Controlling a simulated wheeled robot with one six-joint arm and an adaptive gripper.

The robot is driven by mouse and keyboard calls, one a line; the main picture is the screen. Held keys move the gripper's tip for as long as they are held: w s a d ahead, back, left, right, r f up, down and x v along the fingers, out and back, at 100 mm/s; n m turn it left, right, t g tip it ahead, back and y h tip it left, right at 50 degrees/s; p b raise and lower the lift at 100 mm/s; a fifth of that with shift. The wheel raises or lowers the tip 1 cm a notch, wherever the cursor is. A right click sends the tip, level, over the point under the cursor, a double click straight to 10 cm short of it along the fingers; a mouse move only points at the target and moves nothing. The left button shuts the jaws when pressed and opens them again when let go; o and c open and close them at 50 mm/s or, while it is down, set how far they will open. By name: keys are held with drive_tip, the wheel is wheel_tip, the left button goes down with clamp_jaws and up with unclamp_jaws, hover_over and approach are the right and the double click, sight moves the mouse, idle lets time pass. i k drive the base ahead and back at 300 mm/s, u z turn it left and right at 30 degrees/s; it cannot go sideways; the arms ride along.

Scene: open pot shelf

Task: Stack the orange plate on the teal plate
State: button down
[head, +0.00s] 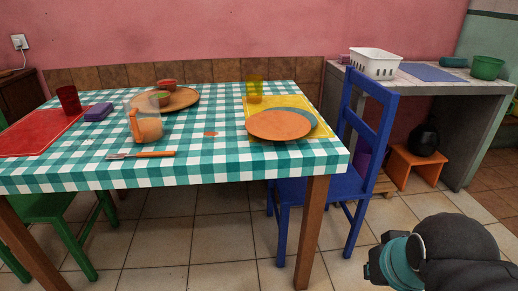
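The orange plate (278,125) lies near the right front part of the checked table. The teal plate (300,113) shows as a rim behind and to the right of it, on a yellow placemat (254,102). The orange plate hides much of the teal plate; I cannot tell whether it rests on the teal plate's edge or only overlaps it in this view. My arm is at the bottom right, away from the plates. A dark part at its end looks like my gripper (374,270); its fingers cannot be made out.
A fork (141,154), an orange-tinted pitcher (147,126), a wooden board (176,98) with bowls and a yellow cup (254,90) are on the table. A blue chair (368,115) stands at its right side. A counter with a white basket (374,64) is farther right.

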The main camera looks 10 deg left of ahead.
sight(278, 126)
drive_tip(key=z, duration=1.45)
drive_tip(key=i, duration=1.05)
drive_tip(key=u, duration=1.5)
